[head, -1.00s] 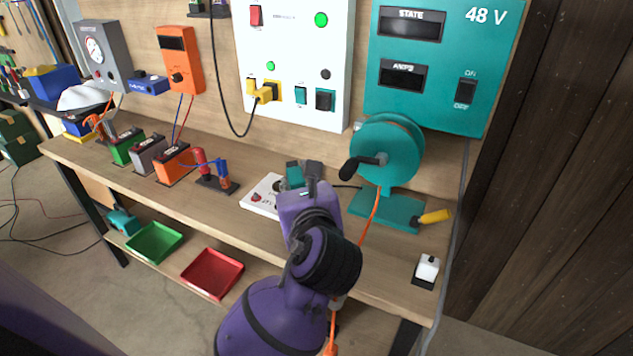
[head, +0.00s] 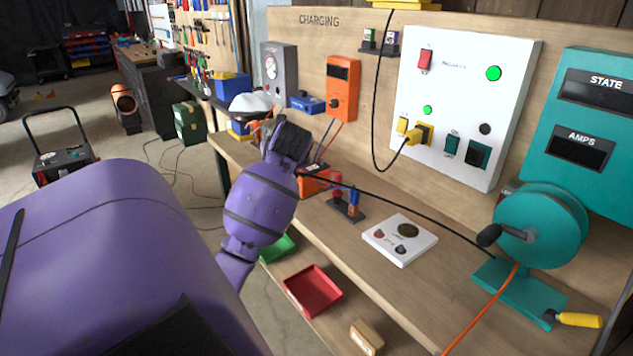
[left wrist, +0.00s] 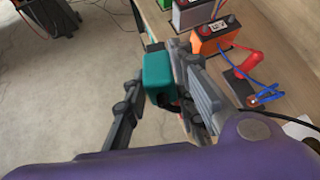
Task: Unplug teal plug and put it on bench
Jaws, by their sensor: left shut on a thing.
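The teal plug (left wrist: 158,76) is between the fingers of my left gripper (left wrist: 160,68) in the left wrist view. The gripper is shut on it, and the plug looks clear of the bench top. In the head view my left wrist is over the left part of the bench (head: 370,283), by the batteries; it hides the fingers and the plug. A black cable (head: 400,203) runs from near my wrist to the teal reel (head: 545,225). The white box (head: 400,240) on the bench has a bare dark round socket. My right gripper is not in view.
An orange battery (left wrist: 222,38) and a stand with red and blue handles (head: 346,205) are close to my left gripper. A white wall panel (head: 465,100) stands behind. Red (head: 313,290) and green trays lie on the lower shelf.

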